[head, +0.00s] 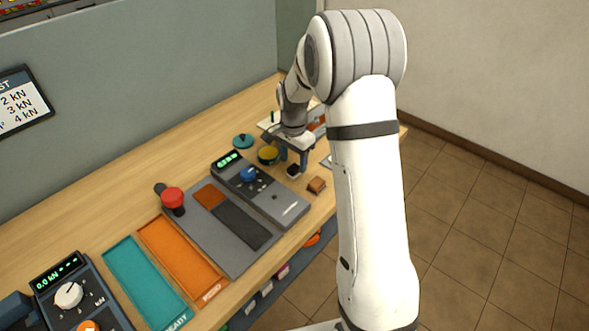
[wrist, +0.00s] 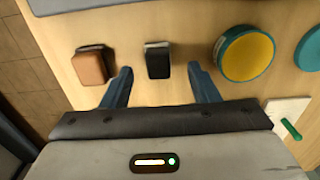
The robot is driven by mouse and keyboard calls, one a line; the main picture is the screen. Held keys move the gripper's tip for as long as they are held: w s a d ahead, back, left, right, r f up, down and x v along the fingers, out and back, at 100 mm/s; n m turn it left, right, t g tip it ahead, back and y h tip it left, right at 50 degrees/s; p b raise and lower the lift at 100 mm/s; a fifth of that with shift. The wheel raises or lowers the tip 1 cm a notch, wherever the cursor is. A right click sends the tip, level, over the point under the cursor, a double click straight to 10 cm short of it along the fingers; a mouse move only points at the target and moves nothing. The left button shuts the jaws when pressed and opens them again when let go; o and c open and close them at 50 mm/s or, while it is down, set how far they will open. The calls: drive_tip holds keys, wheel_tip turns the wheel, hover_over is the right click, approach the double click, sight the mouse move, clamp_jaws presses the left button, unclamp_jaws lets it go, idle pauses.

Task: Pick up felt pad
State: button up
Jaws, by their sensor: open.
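A small black block with a pale strip at one end (wrist: 158,62) stands on the wooden bench; it looks like the felt pad, though its material is hard to tell. It also shows in the head view (head: 293,171). My gripper (wrist: 161,70) is open and empty. Its two blue fingers reach toward the block, one on each side with clear gaps, and the block lies between and slightly beyond the fingertips. In the head view my gripper (head: 293,163) hangs low over the bench by the block. I cannot tell the exact height of the fingertips.
A brown block (wrist: 91,66) stands close outside one finger. A yellow-topped round tin (wrist: 247,56) stands outside the other, with a teal disc (wrist: 310,50) beyond. A grey device with a blue knob (head: 249,175) is beside them. The bench edge (head: 325,207) is near the brown block.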

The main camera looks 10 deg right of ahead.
sight(294, 167)
drive_tip(key=shift+f, duration=1.45)
drive_tip(key=shift+c, duration=0.4)
drive_tip(key=c, duration=1)
drive_tip(key=shift+o, duration=0.2)
wheel_tip(294, 167, up, 10)
drive_tip(key=shift+b, duration=0.35)
drive_tip(key=o, duration=0.4)
drive_tip(key=c, duration=0.3)
